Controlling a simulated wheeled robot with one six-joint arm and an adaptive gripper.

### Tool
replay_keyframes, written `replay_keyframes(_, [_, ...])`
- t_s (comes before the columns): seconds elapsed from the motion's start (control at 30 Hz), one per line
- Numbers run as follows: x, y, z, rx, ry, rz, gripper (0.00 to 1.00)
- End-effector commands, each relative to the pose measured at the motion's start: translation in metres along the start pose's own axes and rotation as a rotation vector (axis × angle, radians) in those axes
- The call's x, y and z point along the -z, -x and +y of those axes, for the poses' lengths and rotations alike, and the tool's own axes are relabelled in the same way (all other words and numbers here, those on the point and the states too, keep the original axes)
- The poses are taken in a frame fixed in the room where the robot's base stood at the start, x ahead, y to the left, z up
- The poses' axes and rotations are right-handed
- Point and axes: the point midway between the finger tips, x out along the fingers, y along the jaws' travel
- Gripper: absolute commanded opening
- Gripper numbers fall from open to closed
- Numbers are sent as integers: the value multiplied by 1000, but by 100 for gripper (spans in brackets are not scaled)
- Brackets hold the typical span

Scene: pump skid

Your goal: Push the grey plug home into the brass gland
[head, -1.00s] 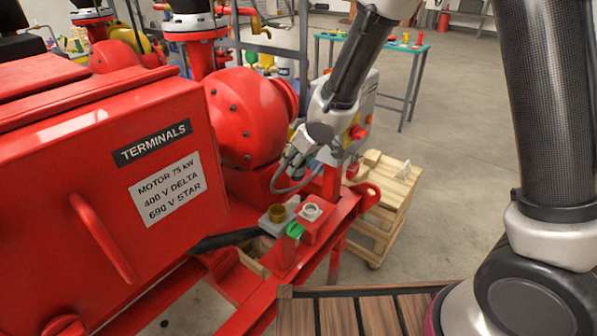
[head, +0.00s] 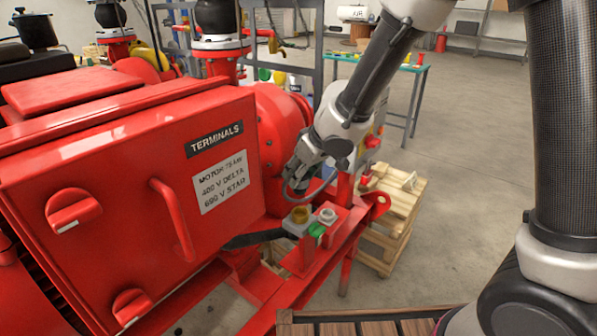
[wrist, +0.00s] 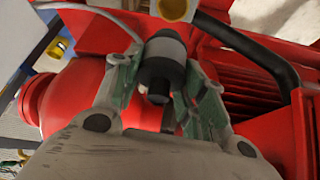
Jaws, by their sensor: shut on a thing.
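The grey plug (wrist: 165,62), with a black end, is between the green-padded fingers of my gripper (wrist: 163,92) in the wrist view. The yellow ring of the brass gland (wrist: 176,8) shows at the top edge there, beyond the plug and apart from it in the picture. In the head view, my gripper (head: 296,184) points down above the brass gland (head: 299,214), which sits on a grey block on the red skid. The plug is too small to make out clearly in the head view. A cable loops beside my gripper.
A pale metal fitting (head: 327,215) stands just right of the gland, with a green part (head: 317,230) in front. The red terminal box (head: 130,190) with handle fills the left. A wooden pallet stack (head: 390,215) stands behind on the right.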

Motion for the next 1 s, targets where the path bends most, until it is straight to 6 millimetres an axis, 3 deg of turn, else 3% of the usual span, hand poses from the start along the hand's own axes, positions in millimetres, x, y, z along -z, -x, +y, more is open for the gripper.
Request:
replay_keyframes(0.47, [-3,-5,1,-15,-30,1,13])
replay_keyframes(1.0, [-30,-49,0,-16,-29,-2,13])
